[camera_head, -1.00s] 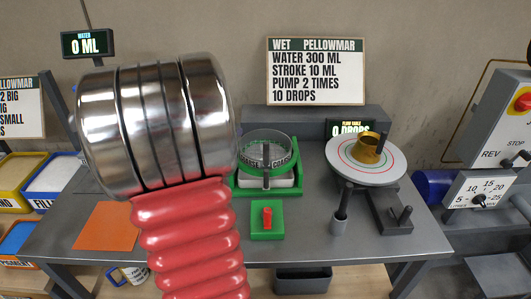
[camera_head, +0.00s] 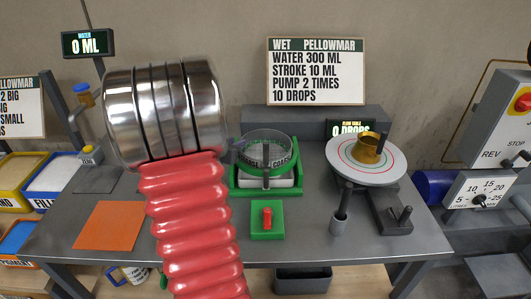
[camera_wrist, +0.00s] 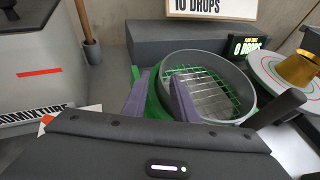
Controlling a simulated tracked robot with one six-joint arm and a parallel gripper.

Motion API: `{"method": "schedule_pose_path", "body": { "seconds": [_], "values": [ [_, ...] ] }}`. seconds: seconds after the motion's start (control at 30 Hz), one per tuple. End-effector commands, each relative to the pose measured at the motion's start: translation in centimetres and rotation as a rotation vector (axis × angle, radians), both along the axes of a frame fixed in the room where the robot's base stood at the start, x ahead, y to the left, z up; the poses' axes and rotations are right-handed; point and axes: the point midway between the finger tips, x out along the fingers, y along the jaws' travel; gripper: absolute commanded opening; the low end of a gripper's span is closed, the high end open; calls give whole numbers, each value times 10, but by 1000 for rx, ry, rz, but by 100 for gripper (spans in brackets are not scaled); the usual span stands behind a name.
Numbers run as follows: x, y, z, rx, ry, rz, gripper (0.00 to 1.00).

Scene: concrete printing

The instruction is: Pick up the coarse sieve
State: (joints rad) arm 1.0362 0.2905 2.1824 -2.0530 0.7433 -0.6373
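The coarse sieve (camera_head: 265,150) is a round grey ring with a wire mesh, sitting on a green stand (camera_head: 250,190) on the bench. It also shows in the wrist view (camera_wrist: 240,90), with a dark bar handle (camera_wrist: 277,108) sticking out toward the right. My gripper (camera_wrist: 158,78) is at the sieve's left side, with its two purple-grey fingers apart. The right finger overlaps the sieve's near-left rim in the picture, and the left finger is outside the ring. Whether either finger touches the rim cannot be told. In the head view my arm hides most of the gripper.
A green block with a red switch (camera_head: 267,218) is in front of the stand. A flow table with a brass cone (camera_head: 368,148) stands to the right. An orange mat (camera_head: 108,225) lies at left. A grey box (camera_wrist: 190,40) stands behind the sieve.

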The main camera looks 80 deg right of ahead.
Motion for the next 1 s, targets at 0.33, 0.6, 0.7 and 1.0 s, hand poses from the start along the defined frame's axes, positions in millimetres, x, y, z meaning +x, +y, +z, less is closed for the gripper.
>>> {"method": "schedule_pose_path", "body": {
  "seconds": [0.33,0.6,0.7,1.0],
  "values": [
    [-8,-39,-17,1,1,-2,25],
    [-10,-50,-21,0,-1,-1,25],
    [-10,-50,-20,0,-1,-1,25],
    [-10,-50,-20,0,0,-2,25]
  ]
}}
